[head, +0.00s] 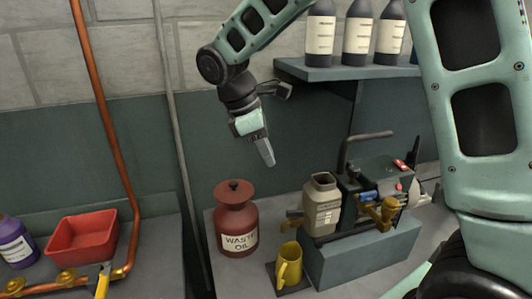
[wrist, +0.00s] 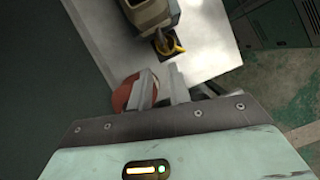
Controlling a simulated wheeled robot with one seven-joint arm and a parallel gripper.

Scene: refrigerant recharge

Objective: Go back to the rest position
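My gripper (head: 265,155) hangs in the air above the bench in the head view, its fingers pointing down and slightly right. It is above and to the right of the red waste oil can (head: 237,220), clear of it. In the wrist view, my gripper (wrist: 162,88) shows two fingers with a gap between them and nothing held. The waste oil can (wrist: 123,93) is partly hidden behind the left finger there.
A shelf (head: 340,73) with dark bottles is above. A red tray (head: 82,236) and copper pipe (head: 110,130) are left.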

